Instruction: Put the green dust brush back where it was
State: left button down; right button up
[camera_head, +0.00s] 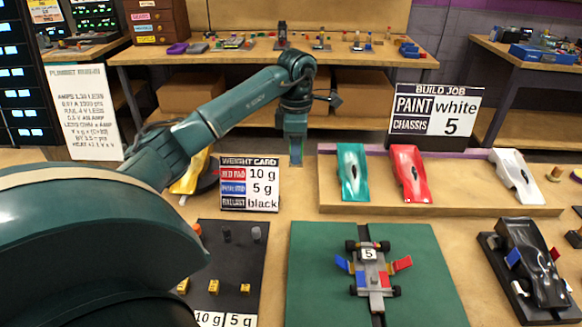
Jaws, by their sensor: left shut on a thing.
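My left gripper (296,152) hangs pointing down behind the weight card and left of the raised shelf with the car bodies. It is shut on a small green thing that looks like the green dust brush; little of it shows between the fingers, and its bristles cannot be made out. It appears to be held above the bench. No other green brush shows in this view. My right gripper is not in view.
The weight card (249,188) stands close to the left gripper. Teal (353,175), red (409,176) and white (515,178) car bodies lie on the shelf (450,200). A chassis (370,272) sits on the green mat (430,300). A black car (535,265) stands at right.

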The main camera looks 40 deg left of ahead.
pick_arm(q)
jog(key=shift+f, duration=2.75)
jog(key=shift+f, duration=0.2)
jog(key=c, duration=1.3)
grip_release()
notch_tip(320, 180, up, 12)
jog(key=shift+r+p, duration=0.2)
jog(key=shift+p, duration=0.15)
